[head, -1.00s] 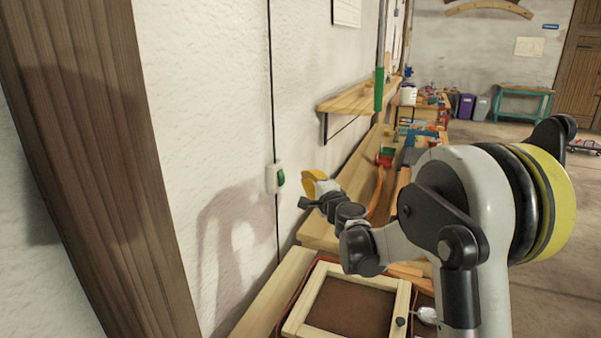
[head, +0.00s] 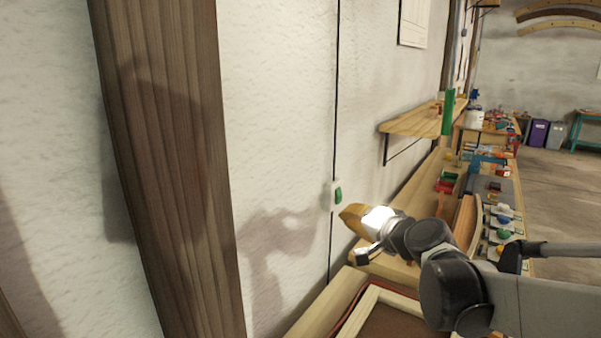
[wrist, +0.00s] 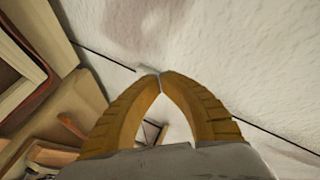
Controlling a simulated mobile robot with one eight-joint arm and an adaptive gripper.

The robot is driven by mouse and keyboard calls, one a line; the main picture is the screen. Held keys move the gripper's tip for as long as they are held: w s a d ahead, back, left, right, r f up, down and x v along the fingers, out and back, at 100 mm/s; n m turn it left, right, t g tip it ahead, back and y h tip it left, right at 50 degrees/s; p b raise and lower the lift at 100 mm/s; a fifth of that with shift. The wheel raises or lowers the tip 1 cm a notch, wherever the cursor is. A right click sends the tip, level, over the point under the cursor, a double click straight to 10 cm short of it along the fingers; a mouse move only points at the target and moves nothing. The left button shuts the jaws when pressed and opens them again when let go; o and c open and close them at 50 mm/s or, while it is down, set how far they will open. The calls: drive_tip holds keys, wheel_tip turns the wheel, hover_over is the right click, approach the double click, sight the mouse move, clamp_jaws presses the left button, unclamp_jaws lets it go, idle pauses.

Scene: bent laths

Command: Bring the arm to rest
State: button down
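My arm reaches in from the right in the head view, with its links bent low over the bench. My gripper (head: 345,215) has yellow-orange fingers and points left toward the white wall. In the wrist view, the two ribbed fingers of my gripper (wrist: 160,76) curve together and their tips meet, with nothing visible held between them. A small white switch box with a green button (head: 338,195) is on the wall just beyond the fingertips in the head view. Whether the fingers touch it cannot be told. In the wrist view the fingers partly hide something pale behind them.
A thick wooden post (head: 175,150) stands at the left. A dark cable (head: 335,90) runs down the wall. A wooden shelf (head: 410,120) juts out above the bench. Curved laths (head: 466,222) and clamps with coloured parts lie on the bench. A wooden frame (head: 350,320) is below.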

drive_tip(key=s+d+f+n+g+h, duration=0.1)
drive_tip(key=s+f, duration=0.3)
drive_tip(key=s, duration=0.5)
drive_tip(key=s+d+f+n+g+h, duration=0.2)
drive_tip(key=s+d+f+n+g, duration=0.1)
drive_tip(key=s, duration=0.7)
drive_tip(key=s+d+f+n+g+h, duration=0.2)
drive_tip(key=s+f, duration=0.4)
drive_tip(key=s, duration=0.4)
drive_tip(key=shift+d+n+g+b, duration=0.15)
drive_tip(key=shift+n+g+b, duration=0.2)
drive_tip(key=shift+n, duration=0.35)
